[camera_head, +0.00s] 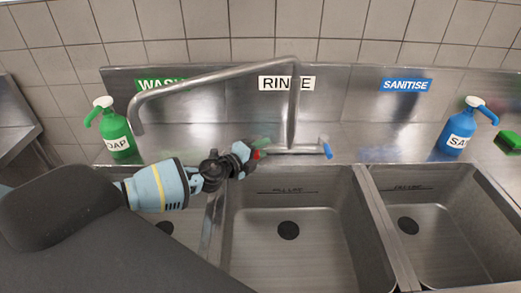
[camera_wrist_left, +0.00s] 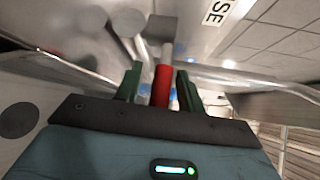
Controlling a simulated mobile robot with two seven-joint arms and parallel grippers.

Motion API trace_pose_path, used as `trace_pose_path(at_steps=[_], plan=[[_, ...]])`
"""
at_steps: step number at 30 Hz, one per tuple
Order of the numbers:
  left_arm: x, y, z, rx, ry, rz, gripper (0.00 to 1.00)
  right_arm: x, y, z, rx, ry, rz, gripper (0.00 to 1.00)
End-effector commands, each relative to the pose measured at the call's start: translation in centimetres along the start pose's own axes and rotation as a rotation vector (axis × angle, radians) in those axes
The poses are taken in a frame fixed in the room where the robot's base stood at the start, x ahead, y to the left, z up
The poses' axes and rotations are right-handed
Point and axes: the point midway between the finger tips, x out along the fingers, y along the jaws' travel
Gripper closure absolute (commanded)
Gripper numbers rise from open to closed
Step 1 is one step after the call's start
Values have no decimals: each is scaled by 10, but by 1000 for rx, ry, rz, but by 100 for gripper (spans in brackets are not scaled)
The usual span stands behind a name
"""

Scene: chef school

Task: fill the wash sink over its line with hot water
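The wash sink (camera_head: 188,228) is at the left, under the green WASH sign (camera_head: 162,84), and my left arm hides much of it. Its fill line is hidden; I see no water in the part that shows. The tap spout (camera_head: 215,76) swings left, its end above the wash sink side. No stream shows from it. The red hot handle (camera_head: 257,155) is at the tap base's left end; the blue handle (camera_head: 326,148) is at the right. My left gripper (camera_head: 254,150) is at the red handle. In the left wrist view the red handle (camera_wrist_left: 161,86) stands between its open green fingers, with gaps. My right gripper is out of view.
The rinse sink (camera_head: 335,245) in the middle and the sanitise sink (camera_head: 455,235) at the right look empty. A green soap bottle (camera_head: 117,138) stands back left, a blue bottle (camera_head: 458,135) back right, beside a green sponge (camera_head: 509,142).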

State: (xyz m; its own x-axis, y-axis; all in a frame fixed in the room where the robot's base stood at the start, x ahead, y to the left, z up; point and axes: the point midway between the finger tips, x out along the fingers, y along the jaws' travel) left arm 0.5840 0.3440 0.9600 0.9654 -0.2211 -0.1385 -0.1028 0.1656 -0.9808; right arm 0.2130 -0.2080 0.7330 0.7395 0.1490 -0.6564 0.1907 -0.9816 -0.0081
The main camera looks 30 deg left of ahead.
Motion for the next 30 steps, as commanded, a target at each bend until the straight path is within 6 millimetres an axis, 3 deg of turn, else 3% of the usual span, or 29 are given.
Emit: trace_pose_path(at_steps=[11,20,30], plan=[[4,0,0,1,1,1,61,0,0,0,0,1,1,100],[4,0,0,1,1,1,100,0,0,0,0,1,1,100],[5,3,2,1,4,4,100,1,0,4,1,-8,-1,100]])
